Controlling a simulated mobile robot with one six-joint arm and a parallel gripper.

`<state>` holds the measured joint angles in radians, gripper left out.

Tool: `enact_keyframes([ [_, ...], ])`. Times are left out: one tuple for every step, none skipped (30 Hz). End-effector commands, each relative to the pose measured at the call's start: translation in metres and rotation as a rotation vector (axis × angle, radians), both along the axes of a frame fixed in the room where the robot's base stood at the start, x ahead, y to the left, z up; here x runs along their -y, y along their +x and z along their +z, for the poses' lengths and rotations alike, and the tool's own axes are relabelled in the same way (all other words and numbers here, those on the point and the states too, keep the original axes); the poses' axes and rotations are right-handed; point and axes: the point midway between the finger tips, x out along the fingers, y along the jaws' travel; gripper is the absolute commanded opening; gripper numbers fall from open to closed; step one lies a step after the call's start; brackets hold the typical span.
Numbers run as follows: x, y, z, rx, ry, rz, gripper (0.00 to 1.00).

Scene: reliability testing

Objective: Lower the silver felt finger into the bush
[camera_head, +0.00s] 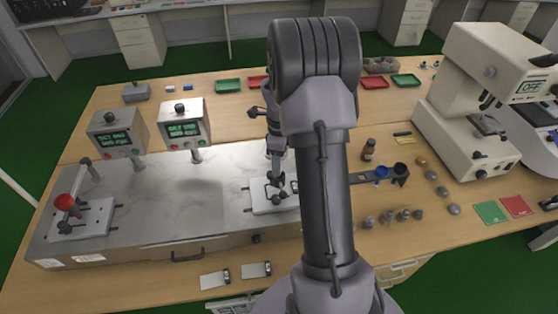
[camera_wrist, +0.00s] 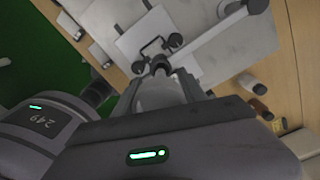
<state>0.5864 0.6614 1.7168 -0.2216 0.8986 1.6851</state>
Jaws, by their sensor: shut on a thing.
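My gripper (camera_wrist: 162,88) is shut on the silver felt finger (camera_wrist: 158,98), a pale grey cylinder between the jaws in the wrist view. Its dark far end (camera_wrist: 160,68) points at a dark clamp-like fixture (camera_wrist: 152,46) on a white plate. In the head view my gripper (camera_head: 276,148) is above the right-hand white plate (camera_head: 262,208) on the steel bench unit, partly hidden by my arm. The finger is too small to make out clearly there. I cannot make out the bush, nor tell whether the finger touches it.
A second white plate with a red funnel-like cup (camera_head: 65,202) stands at the left. Two display boxes (camera_head: 184,122) stand behind. A brown bottle (camera_head: 368,150) and a dark rack with a blue cup (camera_head: 382,172) are at the right. The middle of the steel top (camera_head: 195,195) is clear.

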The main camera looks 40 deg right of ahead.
Motion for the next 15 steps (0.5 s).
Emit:
enact_keyframes([
  [0.0,0.0,-0.002,0.0,0.0,0.0,0.07],
  [0.0,0.0,-0.004,0.0,0.0,0.0,0.07],
  [0.0,0.0,-0.006,0.0,0.0,0.0,0.07],
  [0.0,0.0,-0.008,0.0,0.0,0.0,0.07],
  [0.0,0.0,-0.01,0.0,0.0,0.0,0.07],
  [0.0,0.0,-0.013,0.0,0.0,0.0,0.07],
  [0.0,0.0,-0.014,0.0,0.0,0.0,0.07],
  [0.0,0.0,-0.016,0.0,0.0,0.0,0.07],
  [0.0,0.0,-0.018,0.0,0.0,0.0,0.07],
  [0.0,0.0,-0.02,0.0,0.0,0.0,0.07],
  [0.0,0.0,-0.022,0.0,0.0,0.0,0.07],
  [0.0,0.0,-0.024,0.0,0.0,0.0,0.07],
  [0.0,0.0,-0.026,0.0,0.0,0.0,0.07],
  [0.0,0.0,-0.027,0.0,0.0,0.0,0.07],
  [0.0,0.0,-0.029,0.0,0.0,0.0,0.07],
])
